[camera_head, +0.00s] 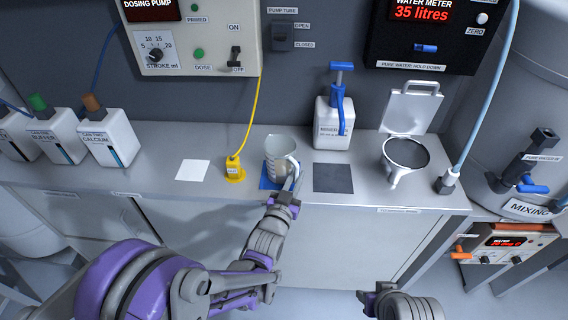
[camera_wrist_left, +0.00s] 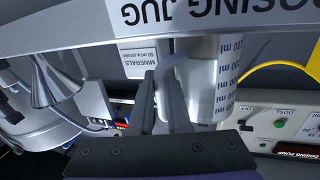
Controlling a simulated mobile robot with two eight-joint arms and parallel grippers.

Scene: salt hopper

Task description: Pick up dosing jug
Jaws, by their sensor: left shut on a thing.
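The dosing jug (camera_head: 281,158), a translucent light-grey measuring jug, stands upright on or just over a blue square (camera_head: 266,182) on the counter. Its handle is on the right. My left gripper (camera_head: 293,182) is at the handle, shut on it. In the left wrist view, the jug (camera_wrist_left: 213,90) appears upside down with its ml marks, and its handle passes between the fingers of the left gripper (camera_wrist_left: 166,95). My right gripper (camera_head: 372,298) shows only partly at the bottom of the head view, away from the jug; its opening cannot be made out.
A white pump bottle (camera_head: 332,125) stands behind a dark square (camera_head: 333,178). A metal funnel cup (camera_head: 404,158) with raised lid is at the right. A yellow plug (camera_head: 235,170) and cable are close left of the jug. A white square (camera_head: 192,170) and several canisters (camera_head: 107,138) lie farther left.

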